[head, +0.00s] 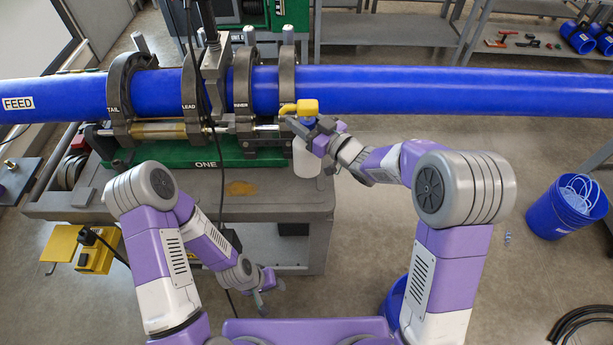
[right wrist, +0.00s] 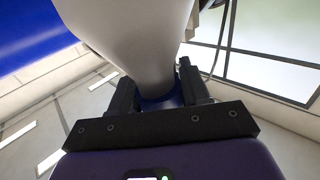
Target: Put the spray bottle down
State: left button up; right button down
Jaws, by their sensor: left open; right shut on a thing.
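The spray bottle (head: 305,162) has a white body, a blue neck and a yellow spray head (head: 300,107). My right gripper (head: 312,136) is shut on its neck, and the bottle looks upright near the cart top's right end. I cannot tell whether its base touches the cart. In the right wrist view the white body (right wrist: 135,38) and blue collar (right wrist: 160,103) show between the fingers (right wrist: 158,88). My left gripper (head: 266,290) is open and empty, low in front of the cart.
The grey cart (head: 275,207) carries a green base with dark clamps around a long blue pipe (head: 420,90) behind the bottle. A dark cable hangs down past the cart's front. A blue bucket (head: 555,212) stands on the floor at right. A bare strip of cart top lies in front.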

aim_at(303, 145)
notch_tip(303, 145, down, 9)
jog(key=shift+f+b, duration=0.1)
jog(key=shift+b, duration=0.4)
jog(key=shift+f, duration=0.1)
jog(key=shift+f+b, duration=0.1)
jog(key=shift+b, duration=0.2)
jog(key=c, duration=0.5)
grip_release()
jog(key=shift+c, duration=0.2)
